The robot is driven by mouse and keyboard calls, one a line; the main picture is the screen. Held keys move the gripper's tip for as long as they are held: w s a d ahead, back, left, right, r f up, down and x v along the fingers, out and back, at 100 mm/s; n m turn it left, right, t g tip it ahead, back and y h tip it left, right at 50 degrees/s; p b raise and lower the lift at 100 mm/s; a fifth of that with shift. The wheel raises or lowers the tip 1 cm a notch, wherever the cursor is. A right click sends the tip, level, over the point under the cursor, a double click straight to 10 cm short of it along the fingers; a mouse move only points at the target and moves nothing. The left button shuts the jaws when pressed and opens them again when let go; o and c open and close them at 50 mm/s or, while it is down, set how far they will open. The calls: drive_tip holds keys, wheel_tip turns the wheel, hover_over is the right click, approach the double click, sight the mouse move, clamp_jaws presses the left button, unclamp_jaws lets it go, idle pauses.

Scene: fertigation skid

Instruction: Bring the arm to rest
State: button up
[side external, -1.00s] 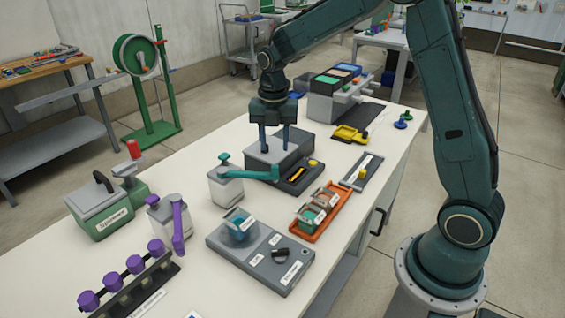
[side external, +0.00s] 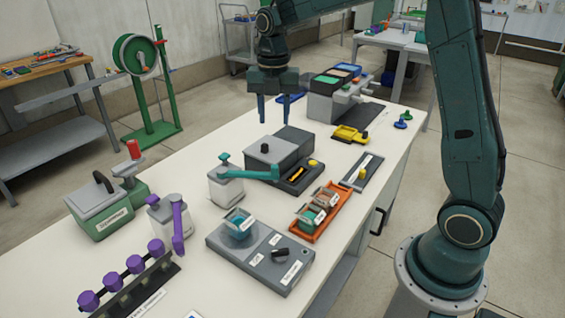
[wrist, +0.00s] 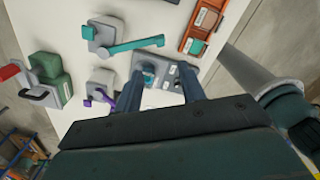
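A grey valve with a teal lever (side external: 245,173), a purple-handled valve (side external: 170,218), an orange tray (side external: 320,215), a grey panel (side external: 262,255) and a green box (side external: 100,208) stand on the table. A grey unit with coloured tops (side external: 335,95) stands farther back.

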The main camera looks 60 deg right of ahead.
drive_tip(key=s+a+r+m+t, duration=0.35)
drive_tip(key=s+r+m, duration=0.35)
drive_tip(key=s+m, duration=0.45)
drive_tip(key=s+a+f+m+t, duration=0.1)
drive_tip(key=s+a+m+t, duration=0.1)
drive_tip(key=s+m, duration=1)
drive_tip(key=shift+s+a+f, duration=0.25)
drive_tip(key=shift+s+a, duration=0.1)
drive_tip(key=shift+s, duration=0.95)
drive_tip(key=shift+m, duration=0.25)
drive_tip(key=shift+c, duration=0.8)
drive_tip(key=shift+w, duration=0.1)
